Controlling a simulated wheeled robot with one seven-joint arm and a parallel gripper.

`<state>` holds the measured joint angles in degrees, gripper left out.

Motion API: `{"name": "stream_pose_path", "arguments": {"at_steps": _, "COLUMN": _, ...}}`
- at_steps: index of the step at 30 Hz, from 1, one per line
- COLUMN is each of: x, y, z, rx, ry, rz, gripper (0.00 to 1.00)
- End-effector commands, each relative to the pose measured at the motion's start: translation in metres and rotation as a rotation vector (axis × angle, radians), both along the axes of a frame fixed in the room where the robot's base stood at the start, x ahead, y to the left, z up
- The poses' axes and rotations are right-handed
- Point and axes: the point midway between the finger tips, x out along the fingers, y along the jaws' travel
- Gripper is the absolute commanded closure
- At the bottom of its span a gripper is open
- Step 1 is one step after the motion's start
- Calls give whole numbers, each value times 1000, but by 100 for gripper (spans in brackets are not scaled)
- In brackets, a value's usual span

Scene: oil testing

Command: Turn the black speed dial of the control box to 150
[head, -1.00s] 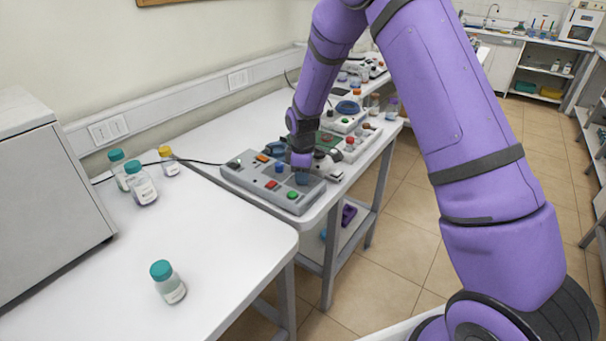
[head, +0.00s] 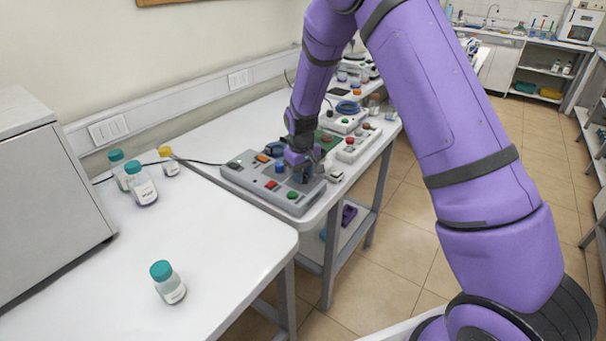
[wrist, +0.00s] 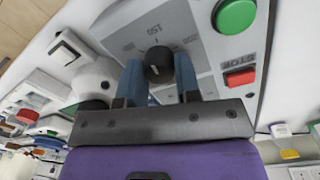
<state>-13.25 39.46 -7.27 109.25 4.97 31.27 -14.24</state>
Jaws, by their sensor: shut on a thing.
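The grey control box (head: 246,184) sits on the white bench in the head view. Its black speed dial (wrist: 158,61) shows in the wrist view, with a printed scale around it; the 150 label (wrist: 154,28) is beyond the dial and a small light mark shows on the dial's face. My gripper (wrist: 160,73) has one blue finger on each side of the dial and is shut on it. In the head view my gripper (head: 302,177) is down at the right part of the box and hides the dial.
A green button (wrist: 235,15) and a red STOP button (wrist: 241,78) are close to the dial. Other devices (head: 357,146) stand behind the box. Bottles with teal caps (head: 169,283) stand on the near bench, whose front is mostly clear.

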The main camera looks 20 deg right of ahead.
Motion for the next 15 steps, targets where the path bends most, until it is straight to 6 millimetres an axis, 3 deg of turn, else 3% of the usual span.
{"name": "stream_pose_path", "arguments": {"at_steps": 15, "x": 1, "y": -1, "z": 0, "rx": -1, "ry": -1, "rz": -213, "gripper": 93}}
